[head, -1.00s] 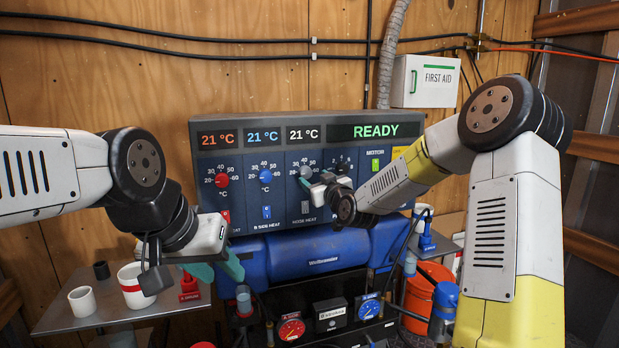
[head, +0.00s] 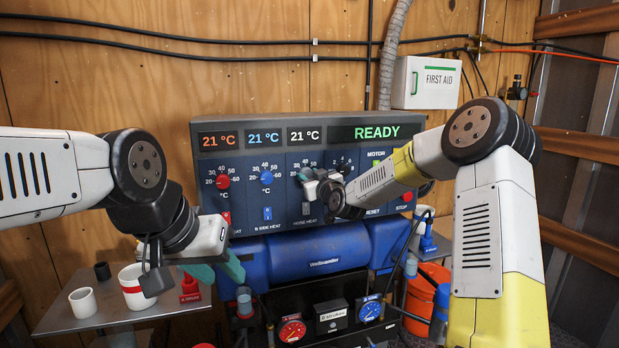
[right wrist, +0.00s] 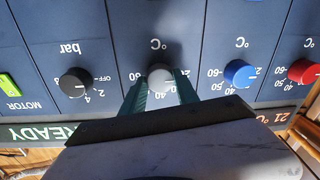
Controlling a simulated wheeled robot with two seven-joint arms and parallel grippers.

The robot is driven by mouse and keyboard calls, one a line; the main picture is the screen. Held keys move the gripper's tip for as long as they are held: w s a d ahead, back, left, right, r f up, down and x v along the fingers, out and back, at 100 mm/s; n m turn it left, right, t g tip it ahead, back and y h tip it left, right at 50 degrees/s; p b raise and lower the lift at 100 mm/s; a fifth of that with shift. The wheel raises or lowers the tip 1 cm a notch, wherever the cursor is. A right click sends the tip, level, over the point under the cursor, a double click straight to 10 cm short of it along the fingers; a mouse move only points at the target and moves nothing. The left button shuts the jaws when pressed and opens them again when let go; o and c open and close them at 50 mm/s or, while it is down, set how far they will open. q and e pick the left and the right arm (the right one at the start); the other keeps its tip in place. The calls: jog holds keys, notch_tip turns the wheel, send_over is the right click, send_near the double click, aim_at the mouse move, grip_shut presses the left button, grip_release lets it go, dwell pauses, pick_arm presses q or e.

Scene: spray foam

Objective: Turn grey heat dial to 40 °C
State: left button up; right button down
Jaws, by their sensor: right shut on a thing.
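The grey heat dial (right wrist: 160,76) is on the hose heat column of the dark blue control panel (head: 235,160). My right gripper (right wrist: 160,90) is shut on it, with one teal finger on each side of the knob. In the head view my right gripper (head: 311,184) partly covers the dial and its scale, so its exact setting is hard to read. The white display (head: 303,135) above it reads 21 °C. My left gripper (head: 194,274) is open and empty, low at the left near the metal shelf.
A red dial (head: 222,181) and a blue dial (head: 266,177) sit left of the grey one. A black pressure dial (right wrist: 75,83) is on its other side. Mugs (head: 83,302) and a red bottle (head: 190,288) stand on the shelf near my left gripper.

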jog(key=shift+m, duration=0.3)
jog(key=m, duration=0.3)
jog(key=shift+m, duration=0.3)
jog(key=m, duration=0.4)
jog(key=shift+m, duration=0.4)
jog(key=m, duration=0.4)
jog(key=shift+m+t, duration=0.4)
jog(key=shift+f+m+h, duration=0.1)
jog(key=shift+m+h, duration=0.2)
jog(key=shift+m, duration=2)
jog(key=c, duration=0.9)
grip_release()
